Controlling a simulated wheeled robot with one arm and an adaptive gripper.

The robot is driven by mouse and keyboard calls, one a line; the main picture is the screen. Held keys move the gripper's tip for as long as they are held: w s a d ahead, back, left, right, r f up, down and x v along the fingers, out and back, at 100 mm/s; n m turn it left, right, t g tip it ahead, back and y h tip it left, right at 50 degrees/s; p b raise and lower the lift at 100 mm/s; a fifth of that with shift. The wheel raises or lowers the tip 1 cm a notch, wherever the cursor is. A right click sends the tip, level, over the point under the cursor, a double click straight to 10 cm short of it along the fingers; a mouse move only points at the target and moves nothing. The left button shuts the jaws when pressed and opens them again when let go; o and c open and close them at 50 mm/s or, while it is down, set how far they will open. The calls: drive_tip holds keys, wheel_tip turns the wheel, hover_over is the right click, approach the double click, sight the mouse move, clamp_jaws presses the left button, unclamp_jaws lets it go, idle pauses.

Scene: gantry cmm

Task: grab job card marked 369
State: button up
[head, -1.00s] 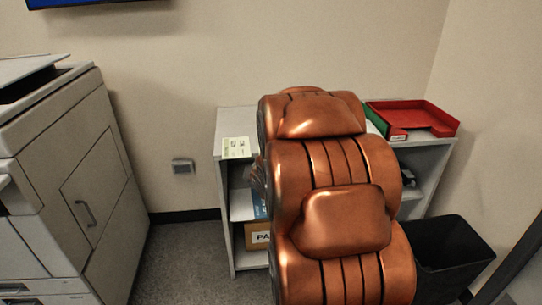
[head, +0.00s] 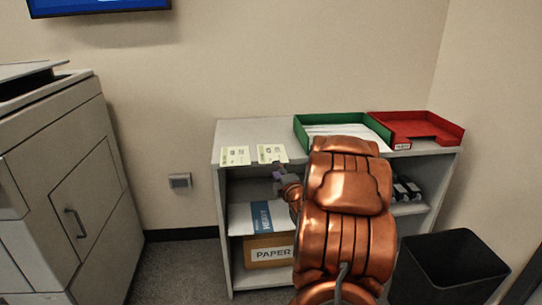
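Two pale yellow-green cards lie side by side on the top of the grey shelf unit (head: 245,131). The left card (head: 236,156) is near the front left corner and the right card (head: 272,153) is just beside it. Their printed markings are too small to read, so I cannot tell which one is marked 369. My copper arm rises in front of the shelf. My gripper (head: 281,178) shows only in part, just below the front edge near the right card. Its fingers are too small and partly hidden to judge.
A green tray (head: 386,139) with white paper and a red tray (head: 457,135) stand at the right on the shelf top. A paper box (head: 270,253) is below. A black bin (head: 450,262) stands right, a large grey printer (head: 70,190) left.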

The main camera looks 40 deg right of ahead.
approach(266, 154)
drive_tip(key=shift+w+d, duration=0.2)
drive_tip(key=shift+w, duration=1)
drive_tip(key=shift+c, duration=0.5)
clamp_jaws()
